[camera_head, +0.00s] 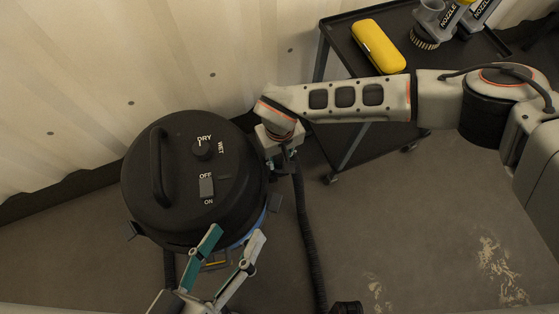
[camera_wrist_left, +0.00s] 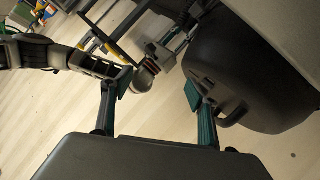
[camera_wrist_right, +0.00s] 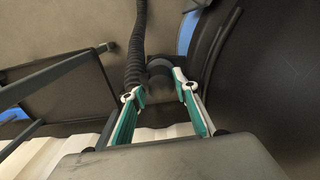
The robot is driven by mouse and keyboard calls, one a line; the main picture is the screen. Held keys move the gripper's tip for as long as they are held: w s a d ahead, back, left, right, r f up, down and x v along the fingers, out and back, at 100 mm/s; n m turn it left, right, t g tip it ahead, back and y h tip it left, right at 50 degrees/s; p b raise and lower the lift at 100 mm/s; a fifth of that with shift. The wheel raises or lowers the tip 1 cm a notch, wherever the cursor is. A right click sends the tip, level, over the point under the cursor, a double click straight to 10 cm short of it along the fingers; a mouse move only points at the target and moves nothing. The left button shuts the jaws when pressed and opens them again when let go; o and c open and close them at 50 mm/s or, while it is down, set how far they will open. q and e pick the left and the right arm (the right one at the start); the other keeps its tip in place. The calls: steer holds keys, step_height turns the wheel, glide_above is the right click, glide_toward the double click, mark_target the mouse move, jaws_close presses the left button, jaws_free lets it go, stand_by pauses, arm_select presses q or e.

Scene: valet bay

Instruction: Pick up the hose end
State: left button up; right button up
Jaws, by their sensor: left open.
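The ribbed black hose (camera_head: 304,215) runs down the floor to the right of the black-lidded vacuum (camera_head: 160,215). Its upper end lies at my right gripper (camera_head: 279,152), beside the vacuum. In the right wrist view, the hose (camera_wrist_right: 136,45) comes down to a dark cuff, the hose end (camera_wrist_right: 158,67), between the fingertips of my right gripper (camera_wrist_right: 159,86). Those fingers lean inward and appear closed on the cuff; contact is partly hidden. My left gripper (camera_head: 238,236) is open and empty in front of the vacuum; it also shows in the left wrist view (camera_wrist_left: 156,86).
A dark cart (camera_head: 345,50) stands behind my right arm, carrying a yellow case (camera_head: 378,47), a brush (camera_head: 424,38) and labelled nozzles (camera_head: 449,15). A pale curtain (camera_head: 75,90) hangs behind. Pale debris (camera_head: 498,270) lies on the otherwise open floor at right.

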steer(key=c, duration=0.6)
steer(key=shift+c, duration=0.2)
arm_select(q)
steer(key=w+a+m+y+p, duration=0.1)
steer(key=a+m+p, duration=0.4)
steer(key=a+p, duration=0.1)
steer(key=shift+w+a+r+m+g, duration=0.2)
steer(key=shift+w+a+m+g, duration=0.05)
steer(key=shift+a+m+g, duration=0.15)
arm_select(e)
step_height(320, 180, up, 20)
steer(key=shift+o, duration=0.7)
steer(key=shift+c, duration=0.7)
